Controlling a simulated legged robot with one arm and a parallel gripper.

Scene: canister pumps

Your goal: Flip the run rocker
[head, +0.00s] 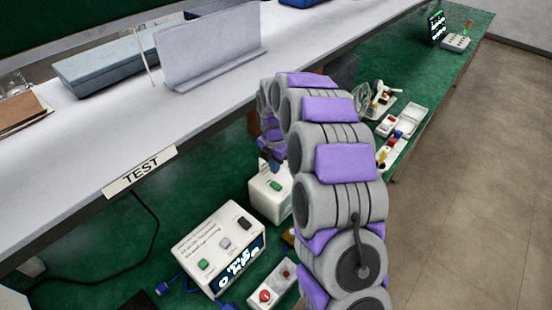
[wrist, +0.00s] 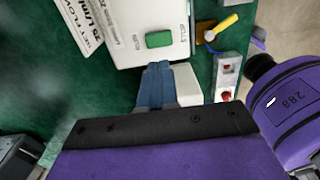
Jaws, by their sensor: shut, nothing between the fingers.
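A white box (head: 265,206) with a green rocker (head: 276,187) on its top stands on the green bench, partly hidden behind my arm in the head view. In the wrist view the white box (wrist: 120,18) fills the top middle, and the green rocker (wrist: 159,39) lies just beyond my fingertips. My gripper (wrist: 157,66) has its blue fingers together and empty, at the near edge of the box. A gap in height between fingertips and rocker cannot be judged. In the head view my gripper (head: 268,166) is small beside the box.
A white display box (head: 215,248) with several buttons stands in front, with a small red-knobbed box (head: 271,290) near it. A grey shelf (head: 200,100) labelled TEST overhangs the left side. A yellow-handled part (wrist: 222,27) lies right of the box.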

